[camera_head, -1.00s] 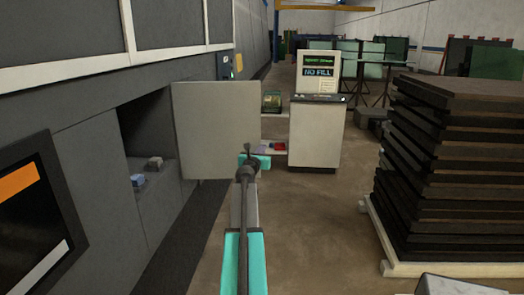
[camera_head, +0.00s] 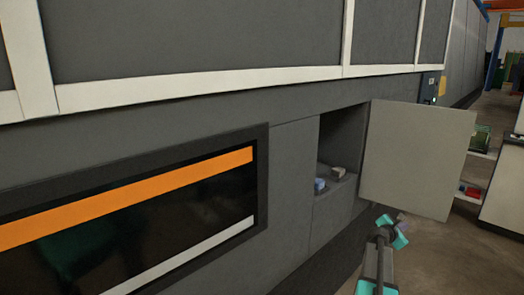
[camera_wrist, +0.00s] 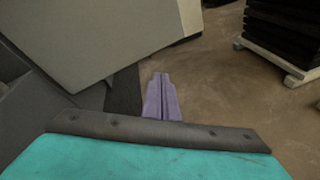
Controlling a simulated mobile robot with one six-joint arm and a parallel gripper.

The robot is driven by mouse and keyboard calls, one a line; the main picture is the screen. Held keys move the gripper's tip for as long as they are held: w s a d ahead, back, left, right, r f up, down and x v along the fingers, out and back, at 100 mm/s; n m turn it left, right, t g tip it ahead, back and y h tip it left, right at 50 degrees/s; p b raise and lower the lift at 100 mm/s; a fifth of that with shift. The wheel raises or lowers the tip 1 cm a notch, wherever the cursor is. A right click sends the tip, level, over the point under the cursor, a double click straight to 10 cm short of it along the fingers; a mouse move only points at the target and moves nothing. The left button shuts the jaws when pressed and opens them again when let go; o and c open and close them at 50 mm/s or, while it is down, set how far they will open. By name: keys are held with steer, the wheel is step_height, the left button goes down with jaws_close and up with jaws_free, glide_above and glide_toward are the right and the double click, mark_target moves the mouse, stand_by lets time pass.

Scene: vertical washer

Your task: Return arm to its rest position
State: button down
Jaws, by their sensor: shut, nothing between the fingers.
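My arm shows at the lower right of the head view, with my gripper (camera_head: 402,219) small and partly hidden behind its teal link. In the wrist view my gripper's purple fingers (camera_wrist: 162,82) lie side by side, shut and empty, over the brown floor. The gripper is in front of the open grey door (camera_head: 415,158) and near its lower edge in the head view. In the wrist view a large pale panel, likely the same door (camera_wrist: 95,40), is above and left of the fingers, apart from them.
The open compartment (camera_head: 343,140) in the dark machine wall holds a blue block (camera_head: 320,184) and a grey-brown block (camera_head: 338,172). A black screen with an orange band (camera_head: 130,225) is at left. A stack of dark slabs (camera_wrist: 285,30) stands on a pale pallet (camera_wrist: 268,60). Floor between is clear.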

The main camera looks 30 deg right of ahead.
steer(key=w+a+f+m+g+y, duration=0.1)
steer(key=w+a+f+m+y, duration=0.25)
steer(key=a+f, duration=1.45)
steer(key=w+a+f+m+g+y, duration=0.15)
steer(key=a+f+m+y, duration=0.3)
steer(key=a+f, duration=1.3)
steer(key=s+a+f+m+g+y, duration=0.1)
steer(key=s+a+f, duration=0.15)
steer(key=a, duration=0.55)
steer(key=s+a+f+m+y, duration=0.1)
steer(key=s+a, duration=0.3)
steer(key=a, duration=0.4)
steer(key=s+a+f+m+g+y, duration=0.1)
steer(key=s+a+f+y, duration=0.15)
steer(key=a, duration=0.55)
steer(key=s+a+f+m+g+y, duration=0.1)
steer(key=s+a+g, duration=0.1)
steer(key=s+a, duration=0.6)
steer(key=s+a+f+m+g+y, duration=0.1)
steer(key=s+a+m+g, duration=0.1)
steer(key=s+a, duration=0.6)
steer(key=shift+s+a+f, duration=0.3)
steer(key=shift+a+f, duration=0.1)
steer(key=shift+a, duration=0.2)
steer(key=shift+d, duration=0.15)
